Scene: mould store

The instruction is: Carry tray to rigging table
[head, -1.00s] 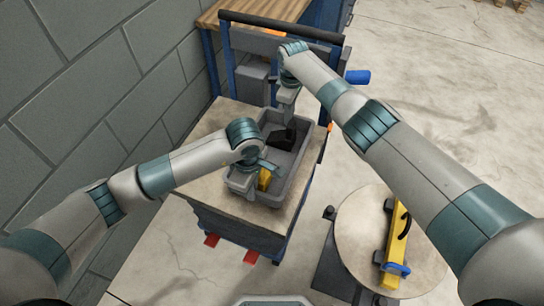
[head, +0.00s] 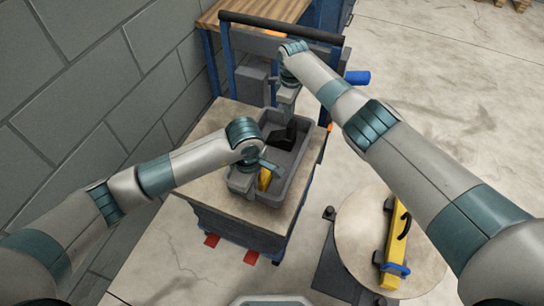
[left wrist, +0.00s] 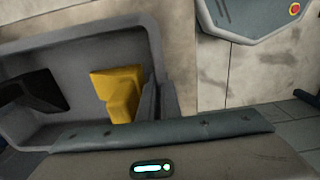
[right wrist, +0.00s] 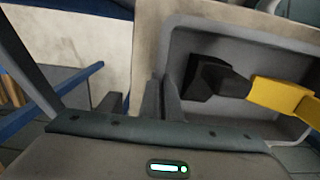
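The grey tray (head: 297,172) rests on the pale top of a blue cart. It holds a black part (head: 286,136) and a yellow part (head: 264,179). My left gripper (head: 255,170) is at the tray's near end. In the left wrist view its fingers (left wrist: 162,103) are close together on the tray's end wall. My right gripper (head: 284,108) is at the far end. In the right wrist view its fingers (right wrist: 162,103) are close together on that end wall. Both fingertip contacts are partly hidden in the head view. Which surface is the rigging table is not clear.
The blue cart (head: 240,222) has a black push bar (head: 280,27) at its far side. A wood-topped bench (head: 240,12) stands behind it. A round table (head: 350,240) with a yellow level-like tool (head: 393,240) is at lower right. A block wall is on the left; floor is open on the right.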

